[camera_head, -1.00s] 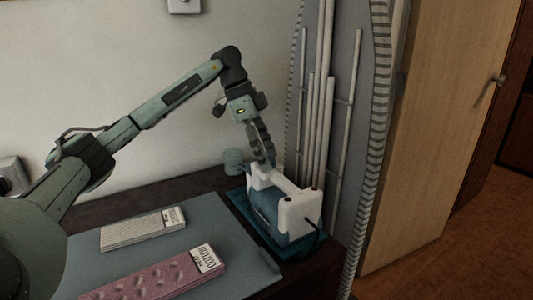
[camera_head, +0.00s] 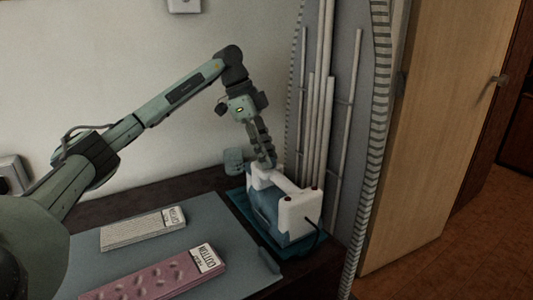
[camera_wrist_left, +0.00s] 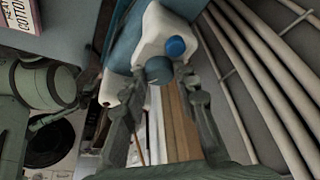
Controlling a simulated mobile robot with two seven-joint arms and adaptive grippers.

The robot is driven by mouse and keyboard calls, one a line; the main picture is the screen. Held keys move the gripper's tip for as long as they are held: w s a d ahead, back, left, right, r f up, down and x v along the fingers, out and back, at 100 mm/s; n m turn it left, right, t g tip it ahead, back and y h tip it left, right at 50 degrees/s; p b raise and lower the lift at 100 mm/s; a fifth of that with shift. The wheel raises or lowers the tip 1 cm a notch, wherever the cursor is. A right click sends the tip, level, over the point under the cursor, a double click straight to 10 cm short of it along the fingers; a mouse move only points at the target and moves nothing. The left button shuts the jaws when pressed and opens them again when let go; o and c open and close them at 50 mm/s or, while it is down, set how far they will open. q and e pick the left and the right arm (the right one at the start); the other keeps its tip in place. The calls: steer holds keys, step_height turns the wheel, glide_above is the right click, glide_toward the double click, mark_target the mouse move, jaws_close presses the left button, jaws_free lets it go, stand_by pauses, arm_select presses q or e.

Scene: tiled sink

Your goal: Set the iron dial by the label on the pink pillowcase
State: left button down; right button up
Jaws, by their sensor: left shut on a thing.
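The iron (camera_head: 298,213) is white and blue and stands on a teal tray (camera_head: 237,200) at the right end of the counter. My left gripper (camera_head: 269,163) reaches down to the iron's far left end. In the left wrist view, its fingers (camera_wrist_left: 162,78) are shut on a round dark teal dial (camera_wrist_left: 160,69), beside a bright blue cap (camera_wrist_left: 176,46). I cannot read a dial setting. The folded pink pillowcase (camera_head: 150,280) lies at the front, and its white label (camera_head: 207,258) reads COTTON. My right gripper is out of view.
A folded white cloth (camera_head: 135,232) with a label (camera_head: 174,217) too small to read lies behind the pillowcase on a grey-blue mat (camera_head: 205,235). An ironing board (camera_head: 345,100) with pale tubes stands upright close behind the iron. A wooden door (camera_head: 435,110) is at right.

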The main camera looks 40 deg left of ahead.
mark_target(270, 157)
arm_select(q)
steer(key=m+g, duration=0.1)
steer(key=m, duration=0.4)
steer(key=shift+w+g, duration=0.2)
steer(key=shift+g, duration=0.2)
steer(key=m+g, duration=0.1)
steer(key=m, duration=0.3)
steer(key=shift+w+r+m+g, duration=0.1)
steer(key=shift+m+g, duration=0.2)
steer(key=shift+g, duration=0.1)
steer(key=m, duration=0.2)
steer(key=m+g+y, duration=0.1)
steer(key=m, duration=0.1)
steer(key=shift+w+d+m, duration=0.1)
steer(key=shift+w+m, duration=0.05)
steer(key=shift+m, duration=0.15)
steer(key=m+g+y, duration=0.1)
steer(key=m+y, duration=0.1)
steer(key=m, duration=0.2)
steer(key=shift+d+m, duration=0.1)
steer(key=shift+m, duration=0.2)
steer(key=c, duration=1.2)
jaws_free()
steer(key=shift+o, duration=0.2)
step_height(270, 157, up, 10)
